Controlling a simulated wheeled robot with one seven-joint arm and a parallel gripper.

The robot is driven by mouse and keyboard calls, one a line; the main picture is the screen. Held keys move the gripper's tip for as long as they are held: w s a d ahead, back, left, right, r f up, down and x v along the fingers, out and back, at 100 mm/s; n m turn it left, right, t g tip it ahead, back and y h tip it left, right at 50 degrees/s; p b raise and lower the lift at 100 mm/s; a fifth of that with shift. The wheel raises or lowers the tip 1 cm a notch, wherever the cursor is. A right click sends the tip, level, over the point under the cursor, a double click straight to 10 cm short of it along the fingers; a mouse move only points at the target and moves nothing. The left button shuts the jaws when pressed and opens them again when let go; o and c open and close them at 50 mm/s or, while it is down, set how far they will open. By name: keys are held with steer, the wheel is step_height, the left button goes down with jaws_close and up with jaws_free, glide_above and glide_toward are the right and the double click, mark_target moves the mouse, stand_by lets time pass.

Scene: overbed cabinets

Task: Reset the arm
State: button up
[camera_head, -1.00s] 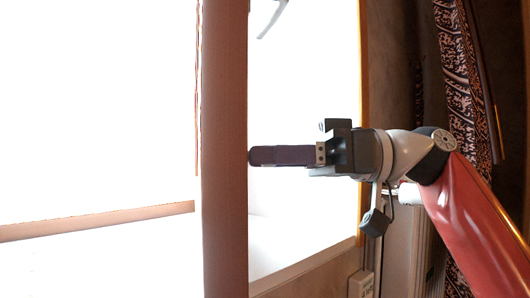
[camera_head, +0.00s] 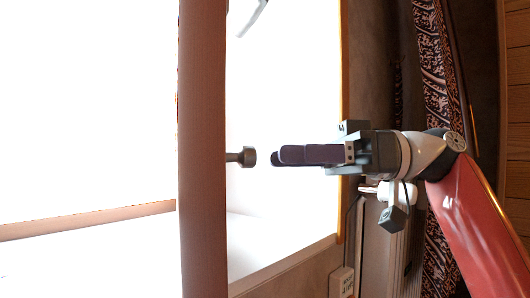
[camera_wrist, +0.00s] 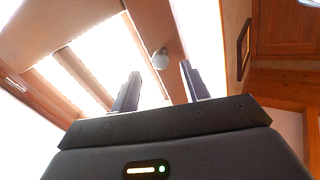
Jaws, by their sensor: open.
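My gripper (camera_head: 276,156) is in the middle of the head view, pointing left, with its dark fingers nearly overlapping from this side. A round dark knob (camera_head: 248,157) sticks out from a brown vertical post (camera_head: 203,150), just left of the fingertips and apart from them. In the wrist view my gripper (camera_wrist: 160,82) shows two dark fingers spread well apart with nothing between them. The knob (camera_wrist: 160,59) appears there as a pale ball beyond the fingertips, on a wooden bar.
Bright white window panes (camera_head: 90,100) lie behind the post. A patterned curtain (camera_head: 437,70) hangs at the right, behind my arm. A wall plate (camera_head: 342,281) sits low near the window edge. Wooden panels (camera_wrist: 290,30) show at the right of the wrist view.

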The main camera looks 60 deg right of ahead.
steer(key=shift+v, duration=1.1)
